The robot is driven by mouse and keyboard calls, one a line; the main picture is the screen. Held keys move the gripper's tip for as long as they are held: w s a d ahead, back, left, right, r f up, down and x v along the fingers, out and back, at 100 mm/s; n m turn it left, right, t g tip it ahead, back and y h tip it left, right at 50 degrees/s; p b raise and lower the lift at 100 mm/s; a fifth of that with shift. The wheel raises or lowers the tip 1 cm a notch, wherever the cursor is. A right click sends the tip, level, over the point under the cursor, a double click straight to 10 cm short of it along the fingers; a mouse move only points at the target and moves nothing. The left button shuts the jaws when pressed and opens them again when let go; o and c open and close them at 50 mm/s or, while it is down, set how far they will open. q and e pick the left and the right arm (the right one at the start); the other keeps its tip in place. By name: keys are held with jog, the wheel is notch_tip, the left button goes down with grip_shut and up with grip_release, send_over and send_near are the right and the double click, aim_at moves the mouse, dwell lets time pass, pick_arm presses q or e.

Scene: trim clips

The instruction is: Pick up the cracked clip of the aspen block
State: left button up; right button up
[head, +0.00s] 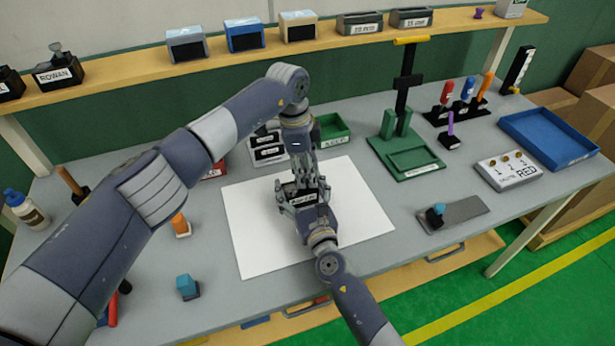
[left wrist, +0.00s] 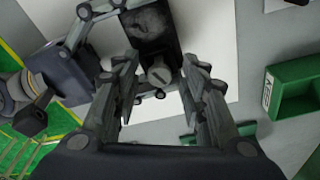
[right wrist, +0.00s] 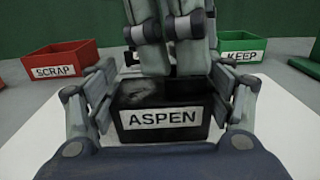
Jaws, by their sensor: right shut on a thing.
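The black aspen block (head: 304,197) is over the white sheet, its ASPEN label facing the right wrist camera (right wrist: 160,120). My right gripper (head: 305,206) is shut on the block, one finger at each side. My left gripper (head: 301,172) points down just above the block's far part. In the left wrist view its fingers (left wrist: 160,95) are apart, with a grey round slotted piece (left wrist: 160,73) between them at the block's edge. Whether this is the cracked clip I cannot tell. A smudged grey patch shows on the block's top (left wrist: 150,25). The left fingers hide part of the block.
A red SCRAP bin (right wrist: 60,62) and a green KEEP bin (head: 332,129) stand behind the white sheet (head: 250,235). A labelled black-slotted rack (head: 267,150) stands between them. A green fixture (head: 405,150) and a blue tray (head: 548,138) are to the right.

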pick_arm(q)
jog(key=c, duration=0.5)
pick_arm(e)
jog(key=o, duration=1.2)
pick_arm(q)
notch_tip(320, 180, up, 15)
pick_arm(e)
jog(key=shift+o, duration=0.2)
jog(key=v, duration=1.2)
